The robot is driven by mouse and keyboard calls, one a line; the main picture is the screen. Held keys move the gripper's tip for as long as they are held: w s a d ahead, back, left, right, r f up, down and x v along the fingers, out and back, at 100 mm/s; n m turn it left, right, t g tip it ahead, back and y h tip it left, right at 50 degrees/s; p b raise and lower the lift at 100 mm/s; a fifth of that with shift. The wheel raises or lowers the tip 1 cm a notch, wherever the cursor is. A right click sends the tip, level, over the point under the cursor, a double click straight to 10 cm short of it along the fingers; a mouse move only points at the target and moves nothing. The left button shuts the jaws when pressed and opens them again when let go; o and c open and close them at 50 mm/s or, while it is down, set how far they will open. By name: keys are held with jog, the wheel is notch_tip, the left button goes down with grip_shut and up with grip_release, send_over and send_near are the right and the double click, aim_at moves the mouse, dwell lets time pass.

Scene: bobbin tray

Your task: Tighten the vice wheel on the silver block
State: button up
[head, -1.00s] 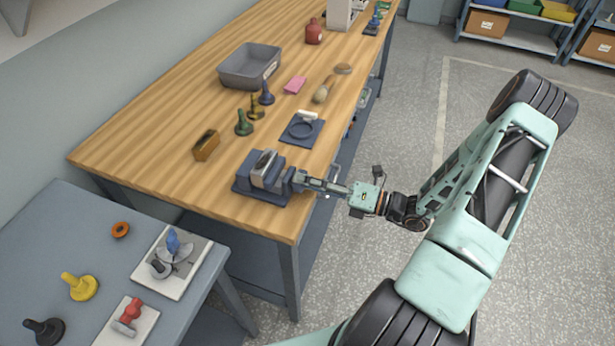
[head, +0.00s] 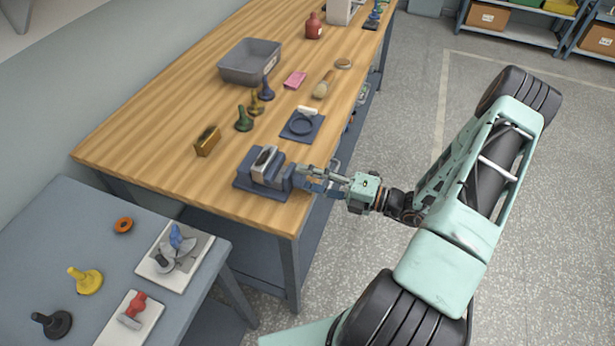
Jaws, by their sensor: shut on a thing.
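The dark blue-grey vice (head: 248,183) stands at the near right corner of the wooden bench. The silver block (head: 264,160) sits upright between its jaws. The vice wheel (head: 313,186) is on the right side of the vice, partly covered by the fingers. My gripper (head: 316,180) reaches in from the right and is shut on the wheel, just past the bench edge. The small gap between block and jaws is too small to tell.
A brass block (head: 208,141) lies left of the vice. A grey side table (head: 60,235) stands at the near left.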

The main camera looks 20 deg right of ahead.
jog(key=o, duration=1.2)
jog(key=shift+c, duration=0.2)
